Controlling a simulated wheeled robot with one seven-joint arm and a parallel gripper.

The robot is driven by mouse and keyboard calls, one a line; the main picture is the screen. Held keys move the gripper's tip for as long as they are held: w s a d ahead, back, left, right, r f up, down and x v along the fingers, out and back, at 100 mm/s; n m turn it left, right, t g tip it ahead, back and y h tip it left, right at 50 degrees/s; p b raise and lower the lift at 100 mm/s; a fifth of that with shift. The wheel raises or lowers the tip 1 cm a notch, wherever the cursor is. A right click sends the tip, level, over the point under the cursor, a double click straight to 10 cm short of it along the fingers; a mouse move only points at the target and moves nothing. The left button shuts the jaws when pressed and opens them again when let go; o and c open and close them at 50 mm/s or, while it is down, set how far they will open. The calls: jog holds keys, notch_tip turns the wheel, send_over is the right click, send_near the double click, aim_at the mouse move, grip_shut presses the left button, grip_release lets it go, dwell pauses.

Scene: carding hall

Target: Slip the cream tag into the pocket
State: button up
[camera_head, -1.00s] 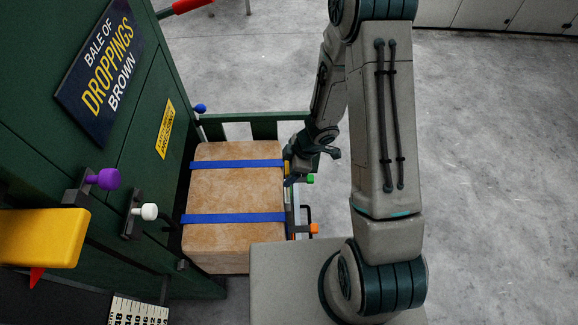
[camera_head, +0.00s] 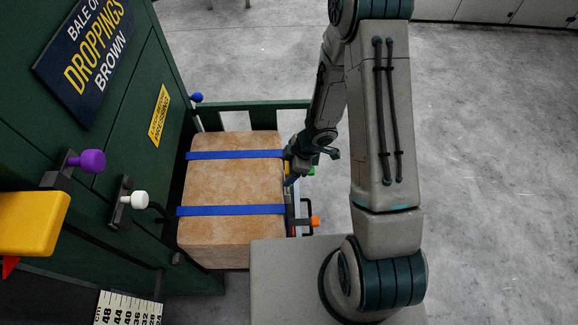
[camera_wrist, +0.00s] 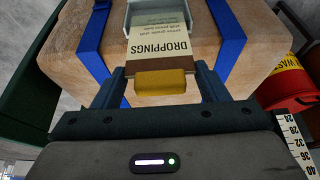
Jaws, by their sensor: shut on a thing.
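In the wrist view my gripper (camera_wrist: 161,86) is shut on the yellow grip block of the cream tag (camera_wrist: 160,62). The tag carries the word DROPPINGS, upside down in this view. Its far end lies between the side walls of a pale grey pocket (camera_wrist: 130,18) on the bale's face. The tag's far part looks shaded there; I cannot tell how deep it sits. In the head view my gripper (camera_head: 291,166) is at the right side of the strapped brown bale (camera_head: 232,181); the tag and pocket are not clear there.
The bale has two blue straps (camera_head: 232,210). A green machine (camera_head: 150,60) with purple (camera_head: 93,161) and white (camera_head: 139,200) knobs stands left. A red bin with a yellow band (camera_wrist: 285,82) and a ruler (camera_wrist: 292,135) are at right in the wrist view. Open floor lies right.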

jog(key=shift+f+b, duration=0.85)
jog(key=shift+f, duration=0.45)
jog(key=o, duration=1)
jog(key=shift+o, duration=0.2)
